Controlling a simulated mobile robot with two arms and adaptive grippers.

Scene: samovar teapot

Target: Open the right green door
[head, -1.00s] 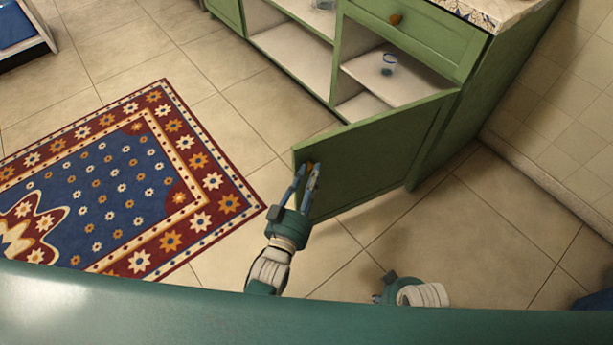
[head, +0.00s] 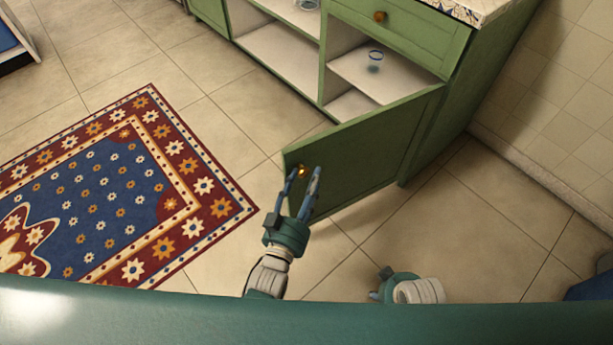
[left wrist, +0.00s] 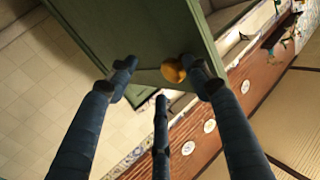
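The right green door (head: 365,160) stands swung well out from the cabinet, and the compartment behind it shows. Its round golden knob (head: 302,171) is near the door's free edge. My left gripper (head: 303,182) is at that edge with its fingers spread. In the left wrist view, the knob (left wrist: 173,71) lies between the spread fingers, close to the right one; I cannot tell whether they touch. The door (left wrist: 140,35) fills the upper middle there. My right gripper (head: 382,288) is low in the head view, partly hidden, its fingers unclear.
The green cabinet has a drawer (head: 400,30) above the compartment. A clear blue-rimmed glass (head: 375,62) stands on the shelf (head: 400,82). A patterned rug (head: 105,195) lies left of the door. Tiled floor (head: 470,230) is clear to the right, up to the wall.

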